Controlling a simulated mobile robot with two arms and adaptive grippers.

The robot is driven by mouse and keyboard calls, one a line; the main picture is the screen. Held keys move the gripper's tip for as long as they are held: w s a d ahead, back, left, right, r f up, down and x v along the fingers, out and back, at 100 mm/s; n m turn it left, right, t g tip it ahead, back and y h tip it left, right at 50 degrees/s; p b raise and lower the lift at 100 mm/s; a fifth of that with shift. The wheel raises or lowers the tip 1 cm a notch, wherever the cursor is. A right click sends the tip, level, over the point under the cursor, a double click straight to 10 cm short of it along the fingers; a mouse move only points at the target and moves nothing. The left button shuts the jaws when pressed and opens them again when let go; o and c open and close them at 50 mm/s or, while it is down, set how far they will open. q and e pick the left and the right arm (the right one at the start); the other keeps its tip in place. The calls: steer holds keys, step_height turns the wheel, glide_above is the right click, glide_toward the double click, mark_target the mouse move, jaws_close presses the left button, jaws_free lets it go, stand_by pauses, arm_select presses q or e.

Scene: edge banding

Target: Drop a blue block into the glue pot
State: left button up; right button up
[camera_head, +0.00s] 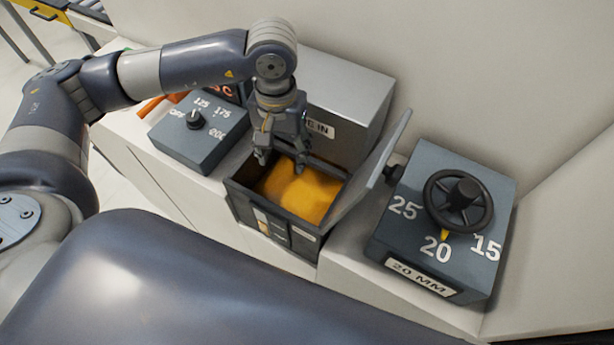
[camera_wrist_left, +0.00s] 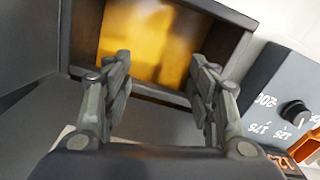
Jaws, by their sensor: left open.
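The glue pot (camera_head: 275,222) is a dark box set into the worktop, with its grey lid (camera_head: 388,150) standing open on the right. Amber-yellow glue (camera_head: 300,192) fills its inside; the glue also shows in the left wrist view (camera_wrist_left: 150,45). My left gripper (camera_head: 284,160) points down over the back left part of the pot opening. Its two fingers are apart with nothing between them, and in the left wrist view the gripper (camera_wrist_left: 160,78) has the pot opening ahead of it. I see no blue block in either view. My right gripper is not in view.
A temperature dial box (camera_head: 190,150) stands left of the pot, close to my left gripper. A grey metal housing (camera_head: 345,90) rises behind. A thickness box with a black handwheel (camera_head: 460,200) stands to the right. Orange items (camera_head: 152,106) lie at the back left.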

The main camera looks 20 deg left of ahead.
arm_select(q)
step_height(320, 180, up, 7)
stand_by(0.3)
